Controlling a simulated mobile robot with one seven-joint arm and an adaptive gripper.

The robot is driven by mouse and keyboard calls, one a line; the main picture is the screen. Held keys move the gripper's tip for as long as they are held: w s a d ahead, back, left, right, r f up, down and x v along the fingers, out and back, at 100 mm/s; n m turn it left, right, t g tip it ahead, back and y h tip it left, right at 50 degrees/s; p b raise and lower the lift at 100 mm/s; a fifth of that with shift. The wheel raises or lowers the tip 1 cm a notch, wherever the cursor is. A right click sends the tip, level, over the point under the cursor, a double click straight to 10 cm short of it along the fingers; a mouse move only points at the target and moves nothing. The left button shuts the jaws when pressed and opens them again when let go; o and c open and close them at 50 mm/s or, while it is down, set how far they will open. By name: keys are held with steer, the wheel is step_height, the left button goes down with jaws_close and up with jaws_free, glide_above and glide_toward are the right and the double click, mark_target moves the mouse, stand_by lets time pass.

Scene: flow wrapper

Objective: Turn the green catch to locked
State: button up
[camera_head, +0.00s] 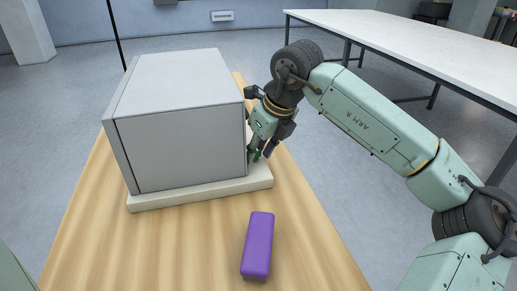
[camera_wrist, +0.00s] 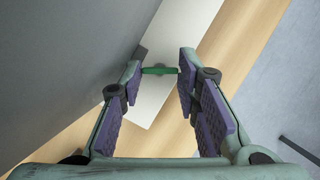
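A little green of the catch (camera_head: 257,155) shows between the fingers there. Its lock marking is not readable.
A purple block (camera_head: 257,245) lies on the wooden table (camera_head: 200,250) in front of the machine. The machine's wall (camera_wrist: 70,70) stands close on the left of my gripper in the wrist view. A long white table (camera_head: 420,45) stands behind on the right.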

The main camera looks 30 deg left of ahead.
steer(key=o, duration=0.4)
steer(key=shift+c, duration=0.2)
steer(key=v, duration=0.8)
